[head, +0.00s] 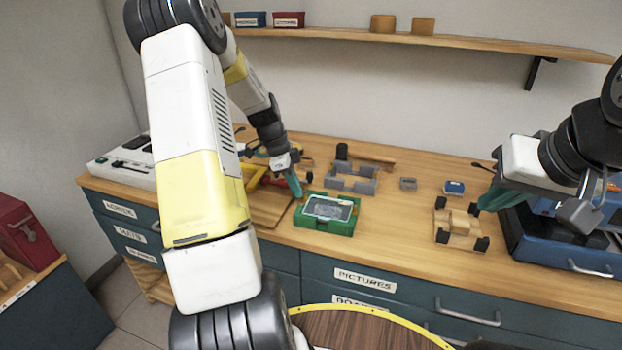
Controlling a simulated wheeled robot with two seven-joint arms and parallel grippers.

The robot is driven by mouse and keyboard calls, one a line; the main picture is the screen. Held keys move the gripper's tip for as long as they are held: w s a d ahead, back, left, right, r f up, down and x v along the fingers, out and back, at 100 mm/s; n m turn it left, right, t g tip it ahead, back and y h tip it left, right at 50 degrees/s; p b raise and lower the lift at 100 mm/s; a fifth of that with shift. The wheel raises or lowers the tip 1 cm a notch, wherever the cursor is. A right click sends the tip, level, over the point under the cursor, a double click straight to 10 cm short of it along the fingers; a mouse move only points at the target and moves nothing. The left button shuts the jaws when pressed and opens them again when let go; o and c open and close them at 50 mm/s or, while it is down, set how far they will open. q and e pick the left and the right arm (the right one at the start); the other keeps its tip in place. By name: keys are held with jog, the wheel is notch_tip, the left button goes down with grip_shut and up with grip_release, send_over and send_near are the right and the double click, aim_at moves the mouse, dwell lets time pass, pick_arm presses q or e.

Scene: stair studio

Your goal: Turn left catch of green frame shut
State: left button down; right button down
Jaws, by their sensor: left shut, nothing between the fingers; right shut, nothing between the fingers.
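The green frame (313,226) lies on the wooden workbench, with a grey, glassy panel (328,207) inside it. Its catches are too small to make out, so I cannot tell how the left catch is turned. My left gripper (297,193) is shut and empty, with its teal fingers pointing down by the frame's back left corner. I cannot tell whether they touch the frame. My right gripper (486,206) is shut and empty, further right, near a wooden block fixture.
A grey bracket-like holder (352,180) stands behind the frame. The wooden fixture with black ends (457,228) and a blue toolbox (560,245) are to the right. A yellow and red tool (256,178) lies left. Bare bench lies between the frame and the wooden fixture.

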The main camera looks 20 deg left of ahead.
pick_arm(q)
jog(key=m, duration=0.2)
jog(key=d+m+g, duration=0.1)
jog(key=m, duration=0.1)
jog(key=w+m+g, duration=0.1)
jog(key=m, duration=0.1)
jog(key=shift+d, duration=0.25)
jog(key=m, duration=0.2)
jog(key=d+m+g, duration=0.1)
jog(key=m, duration=0.1)
jog(key=m+y, duration=0.1)
jog(key=m, duration=0.1)
jog(key=shift+s+d+m+g, duration=0.1)
jog(key=shift+d+m+g, duration=0.15)
jog(key=shift+m+g, duration=0.05)
jog(key=shift+s, duration=0.1)
jog(key=shift+s+a, duration=0.45)
jog(key=shift+s, duration=0.15)
